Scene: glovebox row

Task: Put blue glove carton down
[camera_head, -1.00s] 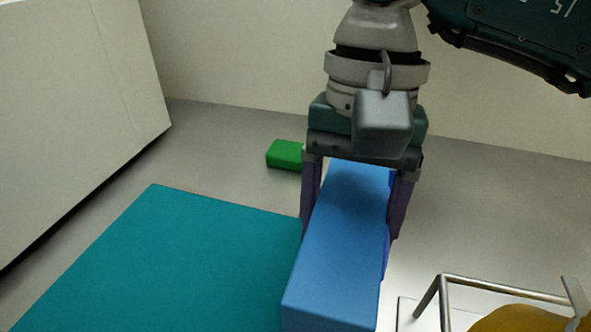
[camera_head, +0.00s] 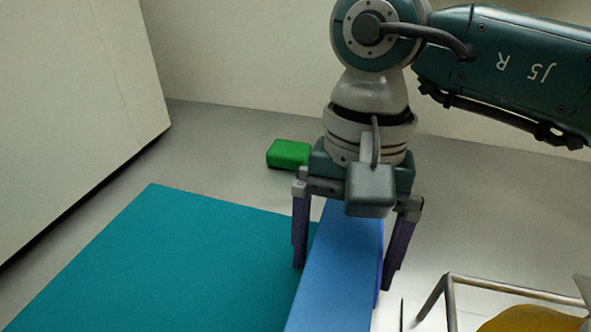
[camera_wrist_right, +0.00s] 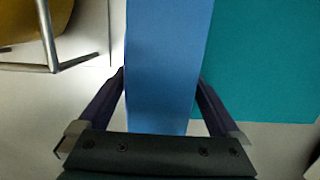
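The long blue glove carton (camera_head: 343,270) lies along the right edge of the teal mat (camera_head: 170,260) in the head view, and its near end runs out of the frame. My right gripper (camera_head: 343,280) is above it with its fingers spread, one on each side. The fingers stand wide, with the left one slightly apart from the carton. In the right wrist view the carton (camera_wrist_right: 165,60) runs between the two fingertips, close to both. The carton's underside is hidden, so I cannot tell what it rests on. My left gripper is not in view.
A small green box (camera_head: 289,154) stands behind the mat. A metal wire frame (camera_head: 448,296) with an ochre item (camera_head: 520,320) stands at the bottom right. A large pale block (camera_head: 70,110) fills the left side. The mat's visible surface is clear.

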